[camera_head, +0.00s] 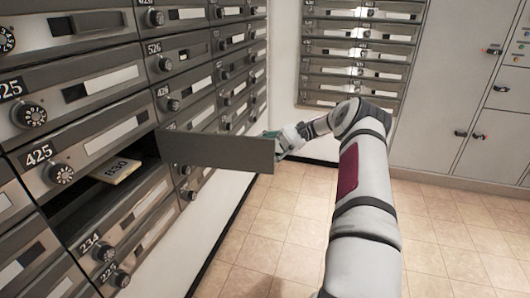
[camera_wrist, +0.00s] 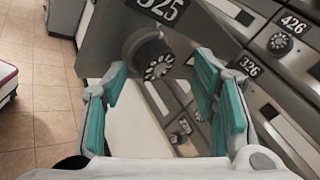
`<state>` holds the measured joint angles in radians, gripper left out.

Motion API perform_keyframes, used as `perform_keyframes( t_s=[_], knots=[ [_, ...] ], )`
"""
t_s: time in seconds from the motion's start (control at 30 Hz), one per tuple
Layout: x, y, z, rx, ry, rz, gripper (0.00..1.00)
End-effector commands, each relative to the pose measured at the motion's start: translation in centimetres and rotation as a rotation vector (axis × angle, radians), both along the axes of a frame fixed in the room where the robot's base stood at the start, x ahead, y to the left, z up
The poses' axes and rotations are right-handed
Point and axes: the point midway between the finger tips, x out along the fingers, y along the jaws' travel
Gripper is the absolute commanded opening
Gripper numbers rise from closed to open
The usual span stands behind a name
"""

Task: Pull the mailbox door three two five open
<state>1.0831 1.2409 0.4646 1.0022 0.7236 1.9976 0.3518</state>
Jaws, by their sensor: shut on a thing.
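The door of mailbox 325 (camera_head: 218,151) stands swung out from the wall of mailboxes, seen from its plain inner side in the head view. Its front shows in the wrist view, with the number plate (camera_wrist: 160,9) reading 325, partly cut off, and a black dial knob (camera_wrist: 148,54). The dark compartment (camera_head: 82,207) is open and holds a tan item (camera_head: 115,170) marked with digits.
Door 425 (camera_head: 85,150) is shut above the opening, and door 234 (camera_head: 112,235) is shut below. More mailboxes (camera_head: 360,50) stand on the back wall, with grey lockers (camera_head: 450,90) at right. The tiled floor (camera_head: 285,215) is clear.

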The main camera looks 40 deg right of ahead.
Motion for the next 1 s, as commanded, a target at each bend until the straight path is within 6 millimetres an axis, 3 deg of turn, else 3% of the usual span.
perform_keyframes(
  t_s=[0.03, 0.6, 0.63, 1.0],
  knots=[
    [1.29, 1.11, 0.90, 0.017, -0.025, 0.008, 0.03],
    [1.26, 1.20, 0.96, 0.018, -0.022, 0.024, 0.04],
    [1.26, 1.20, 0.95, 0.018, -0.022, 0.024, 0.60],
    [1.22, 1.14, 0.78, 0.019, -0.022, 0.023, 0.60]
  ],
)
